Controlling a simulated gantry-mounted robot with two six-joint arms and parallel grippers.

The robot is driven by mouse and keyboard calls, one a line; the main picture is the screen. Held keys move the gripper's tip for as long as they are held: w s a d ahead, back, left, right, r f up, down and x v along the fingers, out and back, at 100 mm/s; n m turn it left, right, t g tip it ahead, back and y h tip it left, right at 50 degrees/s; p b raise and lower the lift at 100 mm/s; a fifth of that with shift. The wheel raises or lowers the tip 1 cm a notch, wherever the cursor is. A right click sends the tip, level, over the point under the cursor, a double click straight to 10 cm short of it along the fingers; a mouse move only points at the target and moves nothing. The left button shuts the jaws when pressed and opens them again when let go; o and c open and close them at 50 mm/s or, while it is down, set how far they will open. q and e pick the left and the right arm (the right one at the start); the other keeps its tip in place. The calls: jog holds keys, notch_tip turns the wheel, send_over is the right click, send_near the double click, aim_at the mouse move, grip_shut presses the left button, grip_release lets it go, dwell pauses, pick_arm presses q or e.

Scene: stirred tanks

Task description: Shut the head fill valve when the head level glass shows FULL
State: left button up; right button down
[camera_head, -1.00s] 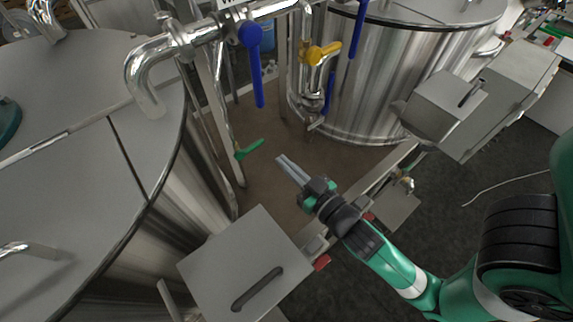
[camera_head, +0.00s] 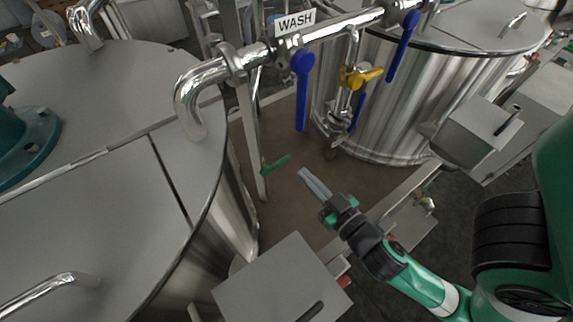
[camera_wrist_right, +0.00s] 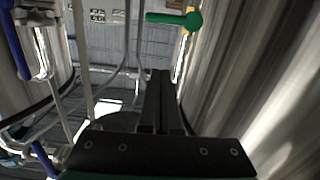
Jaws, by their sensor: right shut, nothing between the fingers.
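My right gripper (camera_head: 304,174) is shut and empty, pointing up and left between the two tanks. It also shows in the right wrist view (camera_wrist_right: 160,78). A green valve lever (camera_head: 275,165) is just left of its fingertips, apart from them in the picture; it also shows in the wrist view (camera_wrist_right: 172,18). Blue levers hang from the pipe, one near the WASH sign (camera_head: 302,90) and one farther right (camera_head: 402,47). I cannot tell which is the head fill valve. No level glass reading is legible. My left gripper is out of view.
A large steel tank (camera_head: 100,110) fills the left; another tank (camera_head: 400,100) stands at the back right. A grey box (camera_head: 285,285) is near the front, another (camera_head: 475,135) at right. The brown floor (camera_head: 285,210) between the tanks is open.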

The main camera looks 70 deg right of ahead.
aim_at(282, 161)
jog(key=w+d+f, duration=0.4)
jog(key=w+d, duration=0.1)
jog(key=w, duration=0.1)
jog(key=shift+w+f, duration=0.15)
jog(key=shift+w, duration=0.25)
jog(key=shift+f+m+b, duration=0.5)
jog(key=shift+f+b, duration=0.3)
jog(key=shift+b, duration=0.2)
jog(key=shift+r, duration=0.1)
